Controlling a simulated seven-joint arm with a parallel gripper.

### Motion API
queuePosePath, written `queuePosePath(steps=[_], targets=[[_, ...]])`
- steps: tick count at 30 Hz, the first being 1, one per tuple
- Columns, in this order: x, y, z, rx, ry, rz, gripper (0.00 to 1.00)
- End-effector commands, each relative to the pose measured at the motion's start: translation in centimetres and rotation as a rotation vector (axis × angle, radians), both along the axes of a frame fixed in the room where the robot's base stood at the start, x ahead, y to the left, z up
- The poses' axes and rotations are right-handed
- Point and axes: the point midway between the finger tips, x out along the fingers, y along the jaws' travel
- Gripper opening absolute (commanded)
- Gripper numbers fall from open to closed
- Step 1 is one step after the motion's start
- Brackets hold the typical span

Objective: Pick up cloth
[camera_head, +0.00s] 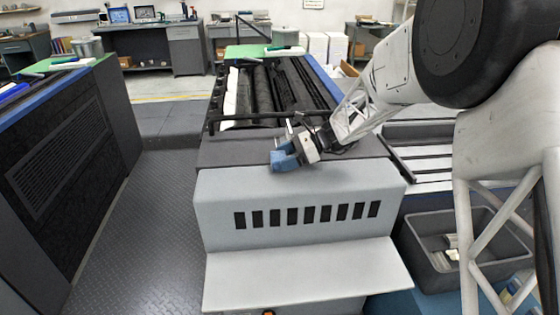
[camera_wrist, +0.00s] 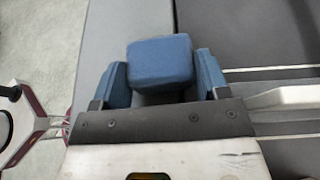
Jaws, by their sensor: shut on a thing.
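A blue, block-shaped thing (camera_wrist: 160,61), which I take to be the cloth, sits between the two blue fingers of my gripper (camera_wrist: 161,72) in the wrist view. Its rounded face looks smooth, and its lower part is hidden by the gripper. My gripper is shut on it. In the head view my gripper (camera_head: 285,160) is over the dark top of the printing unit, behind its grey front cover. There the blue of fingers and cloth runs together. I cannot tell whether the cloth touches the surface below.
The grey front cover (camera_head: 300,187) has a row of dark slots, with a light shelf (camera_head: 310,272) below. Black rollers (camera_head: 275,88) lie behind my gripper. A dark grey bin (camera_head: 425,240) with small things stands at right. A dark unit (camera_head: 60,150) stands left across the floor.

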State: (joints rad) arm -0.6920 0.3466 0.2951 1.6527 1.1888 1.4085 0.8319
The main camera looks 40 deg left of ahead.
Motion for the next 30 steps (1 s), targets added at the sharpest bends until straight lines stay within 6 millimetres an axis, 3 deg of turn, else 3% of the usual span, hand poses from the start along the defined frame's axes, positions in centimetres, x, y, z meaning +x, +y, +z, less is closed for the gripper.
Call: queuePosePath(steps=[10, 18, 30], targets=[[0.0, 0.0, 0.8, 0.001, -0.001, 0.0, 0.46], [0.0, 0.0, 3.9, 0.002, -0.002, 0.0, 0.46], [-3.8, -4.5, 4.2, 0.001, -0.001, -0.001, 0.46]])
